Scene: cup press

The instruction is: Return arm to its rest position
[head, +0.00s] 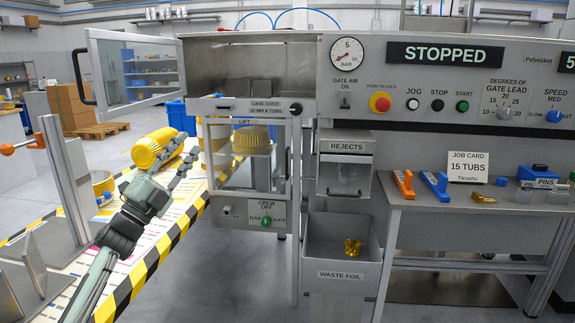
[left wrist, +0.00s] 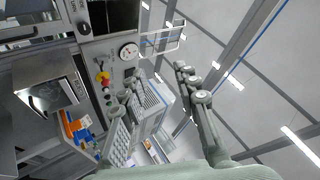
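My left arm comes in from the lower left in the head view. Its gripper (head: 186,149) is raised above the striped-edge table, fingers pointing up and to the right. In the left wrist view the two fingers of this gripper (left wrist: 157,80) are spread wide with nothing between them, so it is open and empty. In the head view the fingers overlap the right side of a yellow ribbed tub or stack of tubs (head: 150,150) lying on its side; I cannot tell whether they touch. My right arm and gripper are not in view.
An open glass door (head: 130,68) hangs above the table. The machine has a lift (head: 252,140) holding a yellow stack, a rejects box (head: 345,175) and a waste foil bin (head: 340,274). A side bench (head: 480,208) bears orange and blue tools. The panel reads STOPPED.

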